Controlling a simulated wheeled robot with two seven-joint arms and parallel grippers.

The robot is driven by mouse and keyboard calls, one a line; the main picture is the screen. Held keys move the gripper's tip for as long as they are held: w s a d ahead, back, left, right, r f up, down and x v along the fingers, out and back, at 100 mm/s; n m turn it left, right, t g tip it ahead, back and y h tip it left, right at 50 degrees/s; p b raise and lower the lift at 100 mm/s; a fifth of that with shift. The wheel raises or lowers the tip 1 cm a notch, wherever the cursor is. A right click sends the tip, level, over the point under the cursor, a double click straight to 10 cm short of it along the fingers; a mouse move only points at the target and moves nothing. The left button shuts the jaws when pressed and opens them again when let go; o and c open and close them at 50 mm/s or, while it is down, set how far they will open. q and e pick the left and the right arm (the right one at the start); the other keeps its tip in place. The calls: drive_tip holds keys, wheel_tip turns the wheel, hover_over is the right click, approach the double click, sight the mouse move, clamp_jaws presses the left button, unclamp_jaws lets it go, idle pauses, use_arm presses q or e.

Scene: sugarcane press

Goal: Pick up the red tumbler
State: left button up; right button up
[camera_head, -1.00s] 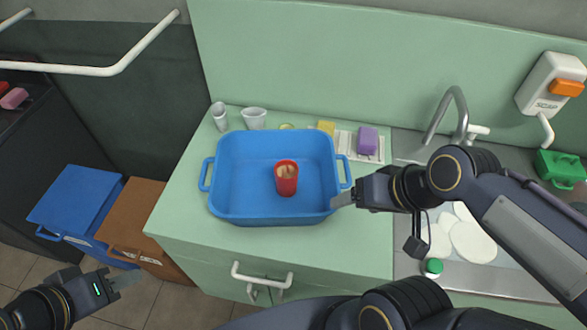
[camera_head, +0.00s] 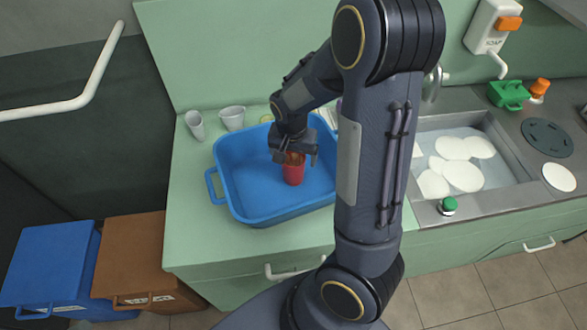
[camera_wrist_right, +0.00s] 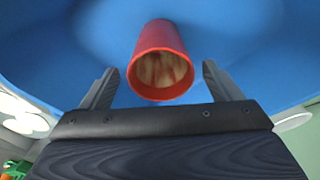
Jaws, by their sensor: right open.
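The red tumbler (camera_head: 294,172) stands in the blue tub (camera_head: 236,205) on the green counter. In the right wrist view the tumbler (camera_wrist_right: 161,50) shows its open mouth, with a pale, brownish-streaked inside. My right gripper (camera_head: 296,158) is open just above the tumbler in the head view. In the wrist view the fingers of the right gripper (camera_wrist_right: 165,88) lie apart on either side of the tumbler's mouth, with a gap on both sides. The tumbler's upper part is partly hidden by the gripper in the head view. My left gripper is not in view.
Two pale cups (camera_head: 232,117) stand behind the tub. A blue bin (camera_head: 48,268) and a brown bin (camera_head: 135,258) stand at lower left. My right arm hides the tub's right side.

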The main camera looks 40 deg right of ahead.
sight(293, 163)
wheel_tip(293, 163, down, 4)
drive_tip(key=shift+w+d+r, duration=0.1)
drive_tip(key=c, duration=1)
drive_tip(key=shift+r, duration=0.1)
drive_tip(key=shift+c, duration=0.2)
